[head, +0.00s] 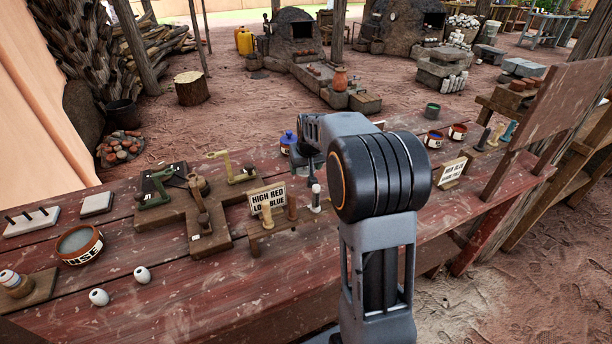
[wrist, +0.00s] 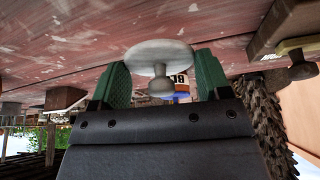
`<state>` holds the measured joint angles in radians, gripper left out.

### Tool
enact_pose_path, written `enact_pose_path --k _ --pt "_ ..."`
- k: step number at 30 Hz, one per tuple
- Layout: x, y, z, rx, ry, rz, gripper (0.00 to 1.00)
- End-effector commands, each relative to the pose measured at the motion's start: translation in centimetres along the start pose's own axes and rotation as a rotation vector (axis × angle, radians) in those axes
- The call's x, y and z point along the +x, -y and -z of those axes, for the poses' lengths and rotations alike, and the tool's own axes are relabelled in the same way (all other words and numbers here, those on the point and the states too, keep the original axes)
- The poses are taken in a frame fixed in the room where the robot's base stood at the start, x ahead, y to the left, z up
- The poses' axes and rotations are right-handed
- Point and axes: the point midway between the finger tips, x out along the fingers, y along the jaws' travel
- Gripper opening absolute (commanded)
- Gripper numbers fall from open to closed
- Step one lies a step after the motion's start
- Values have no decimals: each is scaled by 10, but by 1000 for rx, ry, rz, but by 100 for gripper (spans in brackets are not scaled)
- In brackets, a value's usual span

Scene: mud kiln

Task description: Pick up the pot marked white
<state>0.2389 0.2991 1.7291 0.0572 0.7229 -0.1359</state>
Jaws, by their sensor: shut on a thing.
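My gripper (head: 308,166) is low over the table, partly behind my forearm in the head view. In the wrist view its green fingers (wrist: 160,84) are shut on a pale grey-white piece (wrist: 160,58). This piece has a wide round disc and a small knob between the fingers; I cannot tell whether it is a lid or a whole pot. A white-topped upright piece (head: 316,190) stands just below the gripper in the head view. I cannot read "white" on any pot. A blue-lidded pot (head: 288,142) stands left of the gripper; a labelled blue-rimmed pot shows behind the held piece.
A sign reading HIGH RED LOW BLUE (head: 268,197) and wooden stands (head: 197,215) are to the left. Red-rimmed pots (head: 434,139) and a green pot (head: 432,111) are to the right. A bowl (head: 80,244) is at far left.

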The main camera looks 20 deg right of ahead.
Motion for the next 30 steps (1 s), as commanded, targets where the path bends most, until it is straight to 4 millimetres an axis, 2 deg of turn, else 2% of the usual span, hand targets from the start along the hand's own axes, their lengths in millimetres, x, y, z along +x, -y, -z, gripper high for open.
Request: enact_pose_path --k 8,11,17,29,30 --pt "12 -5 2 1 0 0 48" --pt "22 -9 3 2 2 0 48" --pt "46 -8 -7 0 2 1 48" --pt "51 -8 -9 0 0 1 48" --pt "51 -8 -9 0 0 1 71"
